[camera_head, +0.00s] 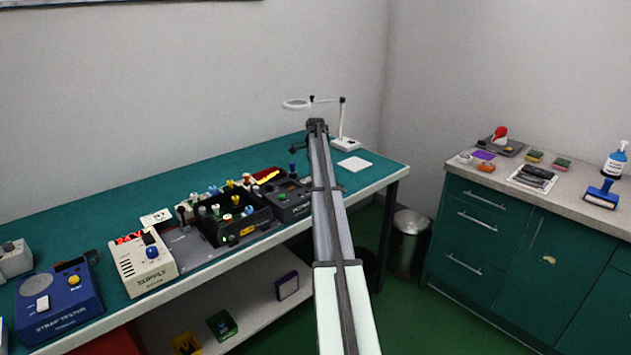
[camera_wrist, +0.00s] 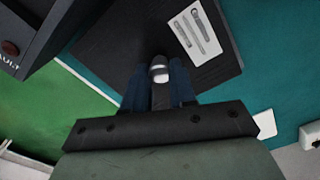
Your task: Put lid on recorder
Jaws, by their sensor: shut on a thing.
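My gripper (camera_wrist: 158,92) points down in the wrist view, its dark blue fingers close on either side of a small silver and white knob (camera_wrist: 158,68). The knob stands on a flat black plate (camera_wrist: 120,50), which I take for the lid; a white label with tool drawings (camera_wrist: 198,32) lies on it. In the head view my gripper (camera_head: 316,127) is at the bench's far right end, small and partly hidden by my arm. A dark unit with a small screen (camera_head: 284,198), possibly the recorder, stands left of my arm. Whether the plate touches anything below is unclear.
A dark box with a red button and letters "AULT" (camera_wrist: 30,30) is at the wrist view's upper left. A white pad (camera_head: 354,165) and a magnifier lamp (camera_head: 344,143) stand near the gripper. An open black bin of parts (camera_head: 238,236) and a supply (camera_head: 146,270) are further left.

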